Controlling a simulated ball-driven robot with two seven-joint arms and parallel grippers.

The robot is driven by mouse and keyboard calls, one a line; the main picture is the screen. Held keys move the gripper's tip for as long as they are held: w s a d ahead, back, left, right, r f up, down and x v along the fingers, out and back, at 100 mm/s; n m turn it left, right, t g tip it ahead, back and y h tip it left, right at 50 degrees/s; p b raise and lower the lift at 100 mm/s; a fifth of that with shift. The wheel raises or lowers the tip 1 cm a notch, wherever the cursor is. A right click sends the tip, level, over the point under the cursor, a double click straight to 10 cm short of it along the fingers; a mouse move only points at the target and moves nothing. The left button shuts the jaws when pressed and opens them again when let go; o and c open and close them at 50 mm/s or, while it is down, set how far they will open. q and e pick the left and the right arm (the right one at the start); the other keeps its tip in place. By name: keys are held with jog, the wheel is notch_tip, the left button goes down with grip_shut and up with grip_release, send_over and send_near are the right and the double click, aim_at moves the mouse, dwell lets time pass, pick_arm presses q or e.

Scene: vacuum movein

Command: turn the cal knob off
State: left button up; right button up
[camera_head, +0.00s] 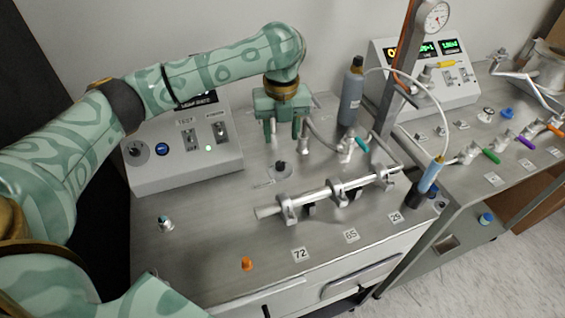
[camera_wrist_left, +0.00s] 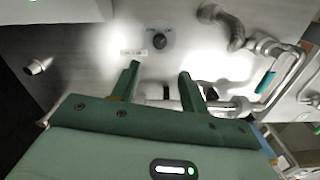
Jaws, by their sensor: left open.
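A small dark knob (camera_head: 280,167) stands on the metal bench top, with a small label plate beside it. In the left wrist view the dark knob (camera_wrist_left: 159,41) shows just beyond the fingertips, near the top. The label is too small to read, so I cannot confirm that this is the cal knob. My left gripper (camera_head: 284,130) is open and empty, pointing down above the bench just behind the knob. In the left wrist view the gripper (camera_wrist_left: 158,75) has its two green fingers apart with nothing between them. My right gripper is not in view.
A grey control box (camera_head: 180,150) with switches and another dark knob stands at the left. A metal pipe with clamps (camera_head: 330,190) runs right of the dark knob. A bottle (camera_head: 351,95) and an upright post (camera_head: 396,75) stand behind. An orange cap (camera_head: 247,264) is near the front edge.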

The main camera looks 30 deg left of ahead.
aim_at(280, 163)
pick_arm(q)
jog(key=f, duration=0.2)
jog(key=f+b, duration=0.1)
jog(key=f, duration=0.1)
jog(key=shift+w+d, duration=0.2)
jog(key=shift+w, duration=0.2)
jog(key=f+b, duration=0.1)
jog(key=f, duration=0.1)
jog(key=a+f, duration=0.1)
jog(key=f, duration=0.1)
jog(key=shift+s+b, duration=0.1)
jog(key=shift+b, duration=0.3)
notch_tip(280, 163, down, 2)
jog(key=shift+d+f+b, duration=0.1)
jog(key=shift+f+b, duration=0.15)
jog(key=shift+b, duration=0.4)
jog(key=shift+f, duration=0.15)
grip_shut()
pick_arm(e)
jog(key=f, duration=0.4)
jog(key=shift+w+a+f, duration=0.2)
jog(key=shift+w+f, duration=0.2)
